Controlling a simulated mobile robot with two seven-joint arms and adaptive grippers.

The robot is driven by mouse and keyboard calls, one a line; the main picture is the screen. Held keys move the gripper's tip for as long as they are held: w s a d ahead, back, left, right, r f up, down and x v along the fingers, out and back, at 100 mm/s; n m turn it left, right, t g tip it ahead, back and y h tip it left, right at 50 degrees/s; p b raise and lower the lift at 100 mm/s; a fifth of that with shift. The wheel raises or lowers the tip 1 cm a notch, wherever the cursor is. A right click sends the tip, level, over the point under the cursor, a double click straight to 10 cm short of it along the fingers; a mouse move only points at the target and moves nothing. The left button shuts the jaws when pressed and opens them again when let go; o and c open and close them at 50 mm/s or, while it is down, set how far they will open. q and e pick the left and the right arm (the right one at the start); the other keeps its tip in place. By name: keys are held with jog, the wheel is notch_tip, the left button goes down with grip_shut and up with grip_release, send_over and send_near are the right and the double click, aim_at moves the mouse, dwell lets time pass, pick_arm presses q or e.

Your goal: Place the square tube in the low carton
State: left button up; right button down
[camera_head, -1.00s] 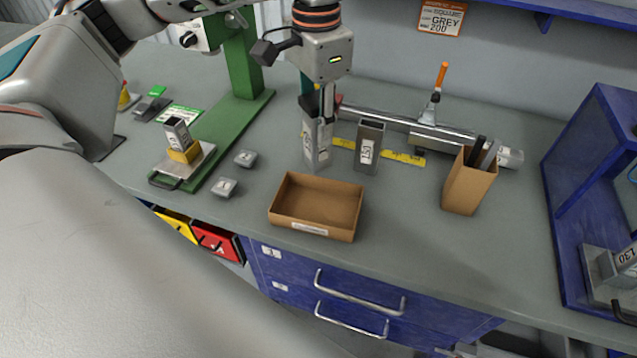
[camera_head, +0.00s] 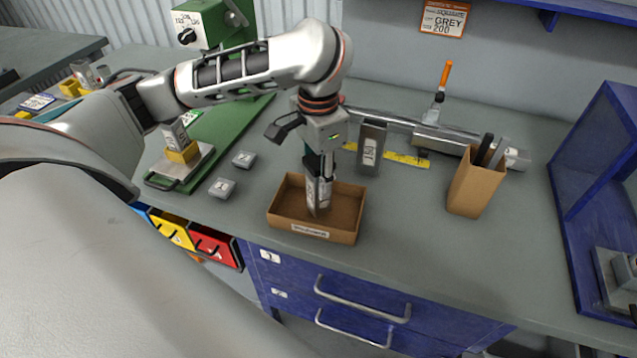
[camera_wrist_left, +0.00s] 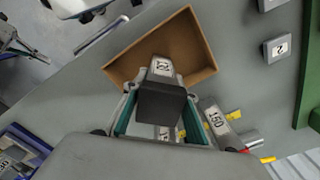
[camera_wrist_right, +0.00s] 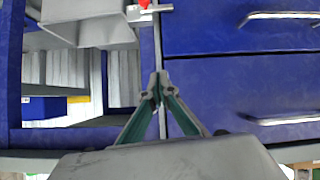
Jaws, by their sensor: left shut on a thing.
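The square tube (camera_head: 320,196) is grey metal with a white label and is held upright in my left gripper (camera_head: 318,178). It also shows in the left wrist view (camera_wrist_left: 162,66). My left gripper is shut on it, and its lower end is within the outline of the low carton (camera_head: 285,222). I cannot tell whether it touches the carton floor. The low carton is an open brown cardboard box, also in the left wrist view (camera_wrist_left: 195,38). My right gripper (camera_wrist_right: 156,84) appears only in its wrist view, shut and empty before blue drawers.
A tall carton (camera_head: 472,188) with dark bars stands to the right. Small grey blocks (camera_head: 222,188) lie left of the low carton. Clear bench lies between the two cartons.

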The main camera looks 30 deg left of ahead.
pick_arm(q)
jog(key=shift+f, duration=0.45)
pick_arm(e)
jog(key=shift+f, duration=0.35)
jog(key=shift+s+d, duration=0.1)
pick_arm(q)
jog(key=o, duration=1.2)
